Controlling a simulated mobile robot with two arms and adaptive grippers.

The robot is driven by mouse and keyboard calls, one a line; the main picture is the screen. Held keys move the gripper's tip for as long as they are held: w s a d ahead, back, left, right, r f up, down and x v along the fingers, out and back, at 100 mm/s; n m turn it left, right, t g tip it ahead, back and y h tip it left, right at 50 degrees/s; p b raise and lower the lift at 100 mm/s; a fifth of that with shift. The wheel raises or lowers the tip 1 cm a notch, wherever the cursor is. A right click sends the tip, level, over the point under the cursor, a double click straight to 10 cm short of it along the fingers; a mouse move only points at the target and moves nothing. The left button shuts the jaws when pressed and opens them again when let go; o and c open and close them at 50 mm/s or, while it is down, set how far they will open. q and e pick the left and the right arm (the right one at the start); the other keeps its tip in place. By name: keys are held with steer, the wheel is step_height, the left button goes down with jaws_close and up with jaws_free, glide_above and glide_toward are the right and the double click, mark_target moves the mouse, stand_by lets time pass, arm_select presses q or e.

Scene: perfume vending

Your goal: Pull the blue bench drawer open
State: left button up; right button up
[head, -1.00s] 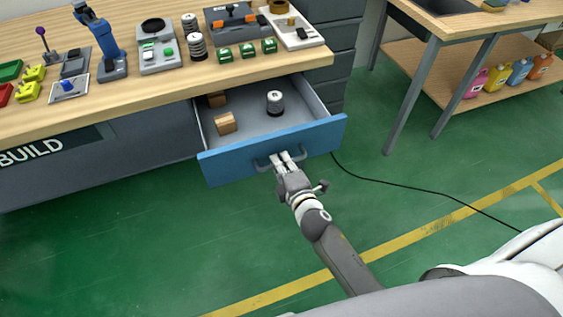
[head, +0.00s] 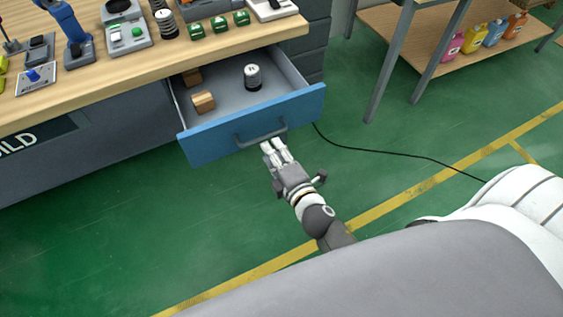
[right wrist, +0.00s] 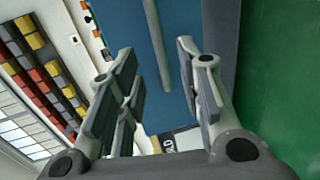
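The blue bench drawer (head: 215,141) stands pulled out from under the wooden bench top (head: 120,95), with its inside showing. A grey bar handle (head: 262,136) is on its blue front. My right gripper (head: 272,147) is just in front of and below the handle, apart from it. In the right wrist view, the fingers of the right gripper (right wrist: 155,95) are spread with nothing between them, and the handle (right wrist: 158,50) runs beyond them against the blue front. My left gripper is not in view.
Inside the drawer are wooden blocks (head: 203,101) and a black-and-white spool (head: 252,77). A black cable (head: 400,155) lies on the green floor to the right. A side table with several colored bottles (head: 473,38) stands at the upper right.

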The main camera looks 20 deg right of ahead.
steer(key=v, duration=0.4)
steer(key=shift+s+r, duration=0.1)
steer(key=shift+s, duration=0.2)
steer(key=s+f+m+g+p, duration=0.1)
steer(key=s+f+m+g, duration=0.4)
steer(key=f, duration=1)
steer(key=s+f+m+g+p, duration=0.1)
steer(key=s+f+m+g, duration=0.2)
steer(key=s+f, duration=0.75)
steer(key=s+d+f+m+g, duration=0.3)
steer(key=s+f+m, duration=0.1)
steer(key=s+f, duration=0.4)
steer(key=s+d+f+m+g+p, duration=0.1)
steer(key=s+d+f+m+g, duration=0.2)
steer(key=s+f, duration=0.5)
steer(key=s+m, duration=0.1)
steer(key=s, duration=0.1)
steer(key=shift+s+g+h, duration=0.3)
steer(key=shift+s, duration=0.1)
